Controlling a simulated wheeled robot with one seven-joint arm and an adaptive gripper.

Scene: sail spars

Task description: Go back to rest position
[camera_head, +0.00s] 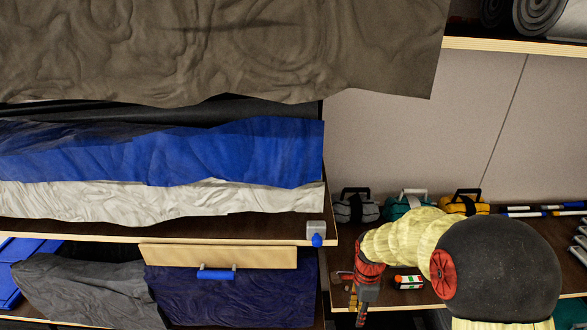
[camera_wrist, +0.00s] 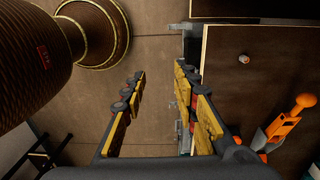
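My gripper (camera_head: 361,312) hangs low at the end of my arm in the head view, right of the shelf with folded cloths. The wrist view shows its yellow and black fingers (camera_wrist: 168,88) spread well apart. Nothing is held between them. My arm's pale ribbed links and large dark rounded part fill the lower right of the head view. The fingertips are small and partly cut off by the bottom edge of the head view.
Brown (camera_head: 200,50), blue (camera_head: 160,155) and white (camera_head: 150,200) cloths lie on the left shelves. A blue-handled wooden panel (camera_head: 220,256) is below. Several bags, including a teal one (camera_head: 408,208), stand behind my arm. The wrist view shows an orange-handled tool (camera_wrist: 282,125) at right.

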